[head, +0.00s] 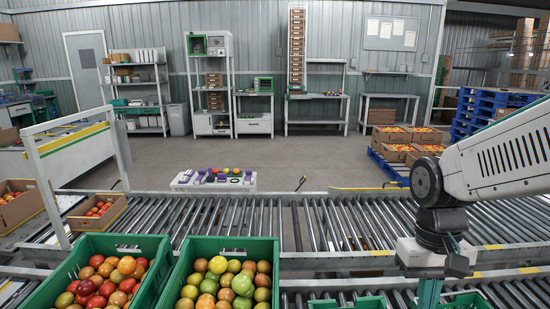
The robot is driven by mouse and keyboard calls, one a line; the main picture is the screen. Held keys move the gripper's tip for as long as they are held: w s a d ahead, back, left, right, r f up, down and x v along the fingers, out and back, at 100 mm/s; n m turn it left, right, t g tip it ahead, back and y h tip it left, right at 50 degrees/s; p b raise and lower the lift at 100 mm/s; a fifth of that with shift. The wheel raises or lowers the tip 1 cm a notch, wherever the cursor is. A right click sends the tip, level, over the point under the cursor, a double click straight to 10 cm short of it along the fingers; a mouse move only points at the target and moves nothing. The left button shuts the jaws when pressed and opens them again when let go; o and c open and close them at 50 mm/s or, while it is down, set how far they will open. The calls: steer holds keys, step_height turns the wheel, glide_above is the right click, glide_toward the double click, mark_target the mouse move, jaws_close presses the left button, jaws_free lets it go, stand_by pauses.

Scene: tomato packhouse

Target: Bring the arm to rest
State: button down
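My arm comes in from the right edge and bends down at a dark wrist joint. My gripper (432,262) hangs below it over the near right part of the roller conveyor. Its pale body shows, but its fingertips are not clearly seen near the bottom edge, so I cannot tell whether it is open or shut. A green strip shows just under it, and I cannot tell what it belongs to. No held object is visible.
A green crate (68,270) of red and orange tomatoes and another (177,268) of greener ones stand at the lower left. Green crate rims (348,303) show at the bottom. The roller conveyor (330,225) is mostly clear. Cardboard boxes (392,132) sit on a blue pallet behind.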

steer(key=s+r+t, duration=0.3)
steer(key=s+r, duration=0.4)
steer(key=s, duration=0.2)
steer(key=shift+d+n+t, duration=0.3)
steer(key=shift+d+n, duration=0.05)
steer(key=shift+n, duration=0.05)
